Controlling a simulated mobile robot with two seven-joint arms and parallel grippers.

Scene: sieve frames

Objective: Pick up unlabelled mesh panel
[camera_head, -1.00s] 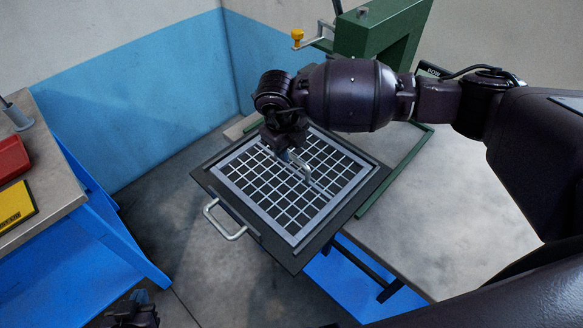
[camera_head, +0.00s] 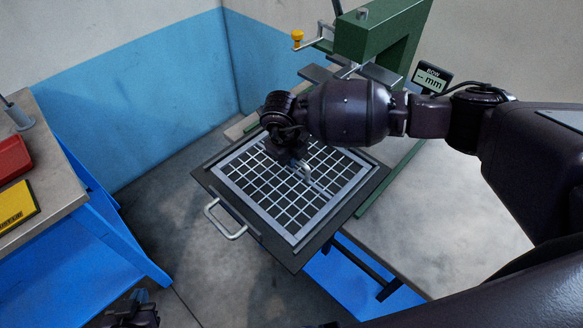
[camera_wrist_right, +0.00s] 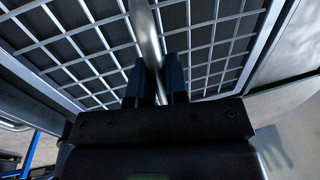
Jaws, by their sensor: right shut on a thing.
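The mesh panel (camera_head: 262,194) is a light grey frame with a square grid. It lies in a dark tray (camera_head: 290,262) with a metal handle at its front left. A silvery bar handle (camera_head: 306,172) stands up from the panel's middle. My right gripper (camera_head: 298,160) reaches down to this handle. In the right wrist view the blue-sided fingers (camera_wrist_right: 158,82) are shut on the curved handle (camera_wrist_right: 146,30), with the grid (camera_wrist_right: 90,45) behind. No label shows on the visible part of the panel. My left gripper (camera_head: 134,314) is at the bottom left edge, partly cut off.
A green press-like frame (camera_head: 385,35) with a yellow knob stands behind the tray, beside a small "mm" display (camera_head: 430,78). A blue-legged bench (camera_head: 60,165) with red and yellow items is at left. Grey table surface (camera_head: 440,225) lies clear at right.

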